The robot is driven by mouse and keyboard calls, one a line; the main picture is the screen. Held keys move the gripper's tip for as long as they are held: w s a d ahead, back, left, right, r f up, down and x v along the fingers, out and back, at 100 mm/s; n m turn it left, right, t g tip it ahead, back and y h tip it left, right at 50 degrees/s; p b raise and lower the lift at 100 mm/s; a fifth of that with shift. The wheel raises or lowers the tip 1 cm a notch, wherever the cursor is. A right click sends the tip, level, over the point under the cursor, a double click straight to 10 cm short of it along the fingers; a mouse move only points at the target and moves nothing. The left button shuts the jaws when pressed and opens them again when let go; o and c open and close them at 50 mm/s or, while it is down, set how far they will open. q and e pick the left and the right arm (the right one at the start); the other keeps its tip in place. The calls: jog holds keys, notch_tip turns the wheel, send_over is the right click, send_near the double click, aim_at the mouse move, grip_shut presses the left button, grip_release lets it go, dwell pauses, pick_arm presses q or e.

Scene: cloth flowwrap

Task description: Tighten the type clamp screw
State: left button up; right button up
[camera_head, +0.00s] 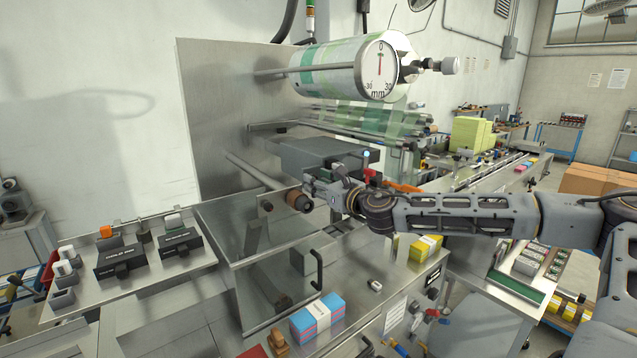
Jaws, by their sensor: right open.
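My right arm comes in from the right, and its gripper (318,184) is open at the front of the dark grey box-like unit (318,152) on the machine. A brown-and-dark round knob (298,201) sits just left of and below the fingertips; whether they touch it I cannot tell. I cannot pick out the type clamp screw for sure; the gripper hides part of the unit's front. A small red part (368,176) shows just behind the wrist. My left gripper is not in view.
A film roll (330,66) with a round dial (379,70) hangs above. Two dark labelled blocks (122,262) (180,243) lie on the left bench. A pink-and-blue pack (317,317) and a yellow pack (425,247) lie on the metal top below the arm. A black handle (319,271) stands out in front.

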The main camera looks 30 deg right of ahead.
jog(key=shift+w, duration=0.2)
dwell(0.3)
grip_shut()
